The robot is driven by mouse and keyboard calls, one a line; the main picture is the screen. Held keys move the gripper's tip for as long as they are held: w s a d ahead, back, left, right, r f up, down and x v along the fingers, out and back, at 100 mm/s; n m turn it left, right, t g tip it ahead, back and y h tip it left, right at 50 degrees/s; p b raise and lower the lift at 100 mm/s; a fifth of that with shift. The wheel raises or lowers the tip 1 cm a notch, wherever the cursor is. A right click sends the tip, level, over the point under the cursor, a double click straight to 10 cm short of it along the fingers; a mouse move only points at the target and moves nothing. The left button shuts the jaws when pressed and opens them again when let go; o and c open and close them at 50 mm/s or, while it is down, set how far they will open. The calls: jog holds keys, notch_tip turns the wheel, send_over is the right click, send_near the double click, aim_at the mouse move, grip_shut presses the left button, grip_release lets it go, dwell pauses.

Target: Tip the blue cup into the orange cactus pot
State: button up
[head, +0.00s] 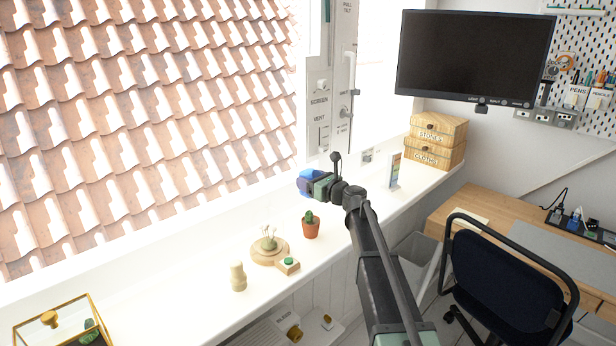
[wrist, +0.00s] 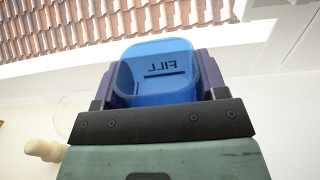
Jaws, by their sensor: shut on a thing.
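The blue cup (head: 312,181) is held at the end of my arm, above the white sill. In the wrist view the blue cup (wrist: 158,75) sits between both fingers of my gripper (wrist: 160,85), with "FILL" and a line inside it; its contents cannot be made out. In the head view my gripper (head: 310,184) is shut on the cup. The orange cactus pot (head: 310,231) stands upright on the sill with a small green cactus in it, below the cup and apart from it.
A glass case (head: 62,322) stands at lower left. Wooden boxes (head: 436,142) and a small upright card (head: 395,170) stand right.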

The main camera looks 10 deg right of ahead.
jog(key=shift+a, duration=0.1)
jog(key=shift+w+d+f+n+b, duration=0.1)
jog(key=shift+d+f+n+b, duration=0.25)
jog(key=shift+f+n+b, duration=0.4)
jog(key=f+n, duration=0.1)
jog(key=n+b, duration=0.1)
jog(key=f+n+b, duration=0.1)
jog(key=n, duration=0.1)
jog(key=shift+w+d+f, duration=0.25)
jog(key=shift+d+f, duration=0.05)
jog(key=shift+d, duration=0.05)
jog(key=shift+w+d+r+n+p, duration=0.1)
jog(key=shift+r+n+p, duration=0.3)
jog(key=shift+n, duration=0.55)
jog(key=n, duration=0.4)
jog(key=shift+w+d+r+n+p, duration=0.1)
jog(key=shift+d+r+n+p, duration=0.2)
jog(key=shift+r+p, duration=0.1)
jog(key=n, duration=0.2)
jog(key=shift+w+r+n, duration=0.1)
jog(key=shift+n, duration=0.3)
dwell(1.0)
